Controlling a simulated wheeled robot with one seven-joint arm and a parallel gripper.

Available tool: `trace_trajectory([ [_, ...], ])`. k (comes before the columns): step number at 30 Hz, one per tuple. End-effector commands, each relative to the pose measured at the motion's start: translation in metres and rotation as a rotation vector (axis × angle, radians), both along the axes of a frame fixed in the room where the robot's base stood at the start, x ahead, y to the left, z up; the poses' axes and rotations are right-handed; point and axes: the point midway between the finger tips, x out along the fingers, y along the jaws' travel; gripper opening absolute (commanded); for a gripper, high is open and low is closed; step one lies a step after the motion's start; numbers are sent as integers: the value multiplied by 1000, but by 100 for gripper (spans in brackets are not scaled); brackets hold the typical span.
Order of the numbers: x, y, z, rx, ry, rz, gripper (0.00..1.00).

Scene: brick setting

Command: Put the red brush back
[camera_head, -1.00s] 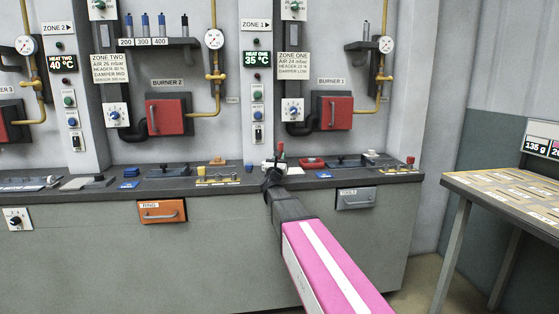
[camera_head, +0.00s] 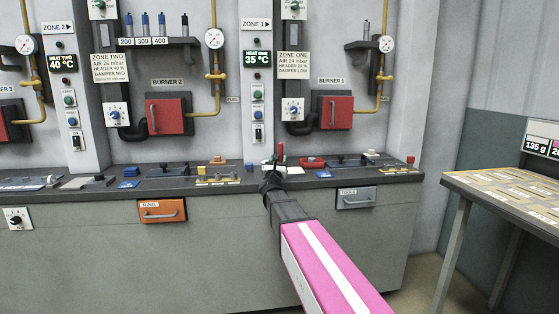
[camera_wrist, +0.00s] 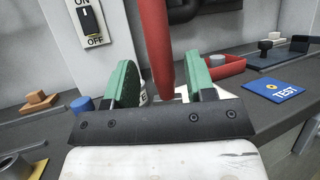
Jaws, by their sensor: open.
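A red upright handle, which looks like the red brush (camera_head: 281,149), stands on the counter just beyond my gripper (camera_head: 274,172). In the wrist view the red handle (camera_wrist: 158,50) rises between my two green finger pads and runs out of the top of the picture. My gripper (camera_wrist: 160,88) is open, with a visible gap between the handle and each pad.
A red tray (camera_head: 312,162) lies right of the handle, with a blue TEST plate (camera_head: 323,175) in front. A blue cylinder (camera_head: 249,168) and an orange block (camera_head: 217,160) are to the left. Another red-topped piece (camera_head: 410,161) stands at the counter's right end. The TOOLS drawer (camera_head: 356,198) is shut.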

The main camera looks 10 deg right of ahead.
Motion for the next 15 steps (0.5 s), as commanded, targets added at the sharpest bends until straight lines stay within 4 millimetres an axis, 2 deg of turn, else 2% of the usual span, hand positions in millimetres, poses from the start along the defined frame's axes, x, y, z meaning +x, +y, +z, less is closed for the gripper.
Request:
trace_trajectory([
  [1,-11,3,-4,0,1,1,50],
  [9,-57,22,-28,0,1,1,50],
  [15,-80,32,-40,0,0,0,50],
])
